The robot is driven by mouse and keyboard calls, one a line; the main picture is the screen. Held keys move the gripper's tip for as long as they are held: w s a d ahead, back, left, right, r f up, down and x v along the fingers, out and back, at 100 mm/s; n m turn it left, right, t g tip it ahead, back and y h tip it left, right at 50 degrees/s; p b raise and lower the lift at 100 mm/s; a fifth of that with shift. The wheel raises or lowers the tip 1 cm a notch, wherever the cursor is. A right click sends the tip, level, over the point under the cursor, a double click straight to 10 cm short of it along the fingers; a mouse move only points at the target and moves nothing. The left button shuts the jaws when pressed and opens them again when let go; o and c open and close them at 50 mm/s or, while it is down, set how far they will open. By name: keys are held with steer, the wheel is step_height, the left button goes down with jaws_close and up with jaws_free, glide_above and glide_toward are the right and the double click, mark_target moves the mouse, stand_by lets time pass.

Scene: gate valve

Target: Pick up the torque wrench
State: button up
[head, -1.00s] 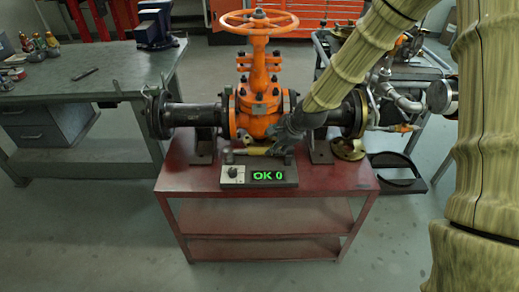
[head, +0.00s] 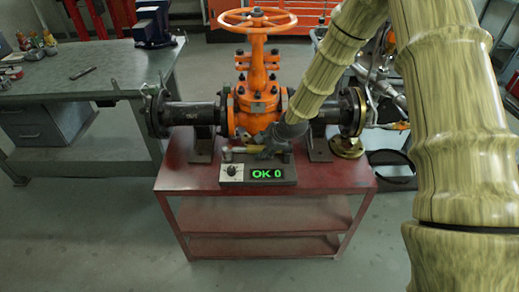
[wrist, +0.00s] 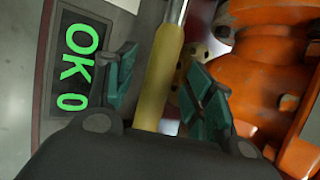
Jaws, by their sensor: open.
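The torque wrench (wrist: 158,80) has a yellow handle and a metal shaft. In the wrist view its handle runs between the two green-padded fingers of my gripper (wrist: 160,88). The fingers are open, with a gap visible on both sides of the handle. In the head view the wrench (head: 240,149) lies behind the display box, in front of the orange valve. My gripper (head: 266,146) is over its right part there and hides some of it.
The orange gate valve (head: 257,105) with its handwheel stands close behind the gripper on a red cart (head: 190,178). The display box (head: 258,174) reading "OK 0" sits at the cart's front. A grey workbench (head: 90,80) is at left.

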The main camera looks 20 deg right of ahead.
steer(key=shift+x, duration=1.35)
steer(key=shift+c, duration=0.3)
jaws_close()
steer(key=shift+r, duration=0.1)
